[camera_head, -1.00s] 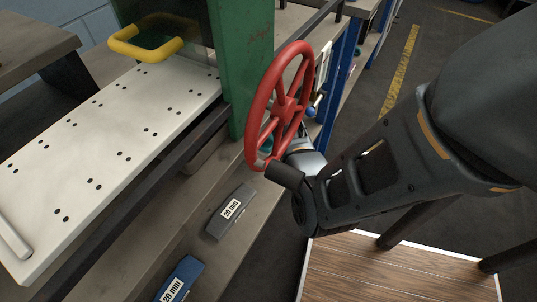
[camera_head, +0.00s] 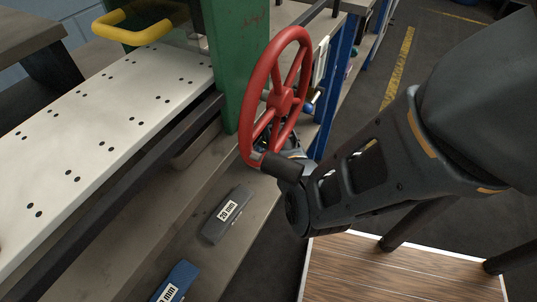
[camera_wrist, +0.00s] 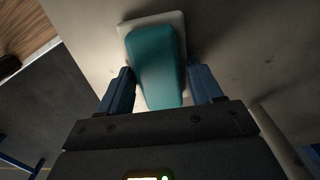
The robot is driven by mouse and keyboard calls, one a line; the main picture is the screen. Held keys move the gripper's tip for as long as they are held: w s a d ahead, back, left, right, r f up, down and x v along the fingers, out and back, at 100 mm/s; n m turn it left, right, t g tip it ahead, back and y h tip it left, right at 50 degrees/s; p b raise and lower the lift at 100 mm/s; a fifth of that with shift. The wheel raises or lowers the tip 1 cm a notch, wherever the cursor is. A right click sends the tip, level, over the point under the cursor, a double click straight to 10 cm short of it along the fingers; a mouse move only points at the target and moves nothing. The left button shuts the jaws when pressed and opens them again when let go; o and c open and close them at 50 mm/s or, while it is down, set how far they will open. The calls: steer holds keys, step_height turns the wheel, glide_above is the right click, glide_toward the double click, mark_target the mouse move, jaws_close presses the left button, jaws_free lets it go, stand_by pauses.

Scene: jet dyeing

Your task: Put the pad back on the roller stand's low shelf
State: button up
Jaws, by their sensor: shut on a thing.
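The pad (camera_wrist: 158,62) is a teal block on a pale, rounded base, seen in the wrist view. My gripper (camera_wrist: 160,90) is shut on it, with a blue finger at each side. A grey-beige surface (camera_wrist: 235,45) lies behind the pad; I cannot tell whether the pad touches it. In the head view my gripper is mostly hidden behind the red handwheel, and the pad is not clear. A low grey shelf (camera_head: 215,262) runs below the machine bed; I cannot tell whether it is the roller stand's.
The red handwheel (camera_head: 283,98) stands very close to my wrist, before a green post (camera_head: 240,55). A grey 20 mm block (camera_head: 228,213) and a blue block (camera_head: 177,283) lie on the low shelf. A perforated white plate (camera_head: 110,110) with a yellow handle (camera_head: 135,33) is left.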

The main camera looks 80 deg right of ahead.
steer(key=o, duration=1)
steer(key=shift+f, duration=0.1)
